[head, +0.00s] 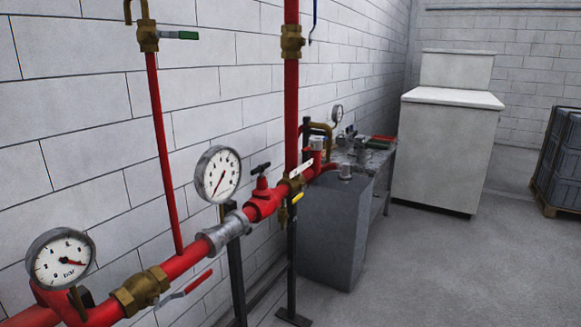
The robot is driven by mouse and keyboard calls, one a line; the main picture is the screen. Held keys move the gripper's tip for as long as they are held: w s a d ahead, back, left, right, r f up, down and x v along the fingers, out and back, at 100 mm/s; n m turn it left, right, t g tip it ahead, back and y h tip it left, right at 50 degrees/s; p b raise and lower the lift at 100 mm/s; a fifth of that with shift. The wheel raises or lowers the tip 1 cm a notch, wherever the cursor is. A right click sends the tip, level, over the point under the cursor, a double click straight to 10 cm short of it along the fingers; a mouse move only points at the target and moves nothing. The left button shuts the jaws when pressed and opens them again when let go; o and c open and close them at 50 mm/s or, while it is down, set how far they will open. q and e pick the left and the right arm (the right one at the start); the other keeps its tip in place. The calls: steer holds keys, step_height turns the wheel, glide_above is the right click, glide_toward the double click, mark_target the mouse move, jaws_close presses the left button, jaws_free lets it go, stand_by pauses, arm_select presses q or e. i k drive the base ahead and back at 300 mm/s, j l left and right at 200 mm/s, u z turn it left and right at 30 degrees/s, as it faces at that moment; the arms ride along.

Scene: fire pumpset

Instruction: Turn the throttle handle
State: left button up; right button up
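A red pipe line (180,265) runs along the wall from the lower left toward the middle, carrying several handles. A small red valve with a dark T-shaped handle (261,168) stands up from the pipe right of the middle gauge. A red lever (198,281) slants below the pipe, right of a brass valve body (141,290). A white lever (301,170) and a yellow lever (298,197) sit by a brass fitting (291,184) farther along. A green lever (180,35) is on the upper left riser. I cannot tell which one is the throttle handle. Neither gripper is in view.
Two round gauges (61,259) (218,174) stand on the pipe, and a smaller gauge (337,113) is farther back. Black posts (237,265) support the line. A grey block (333,232), a white cabinet (446,150) and a dark crate (562,160) stand beyond. The right floor is clear.

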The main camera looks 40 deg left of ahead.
mark_target(260, 168)
steer(key=u, duration=1.6)
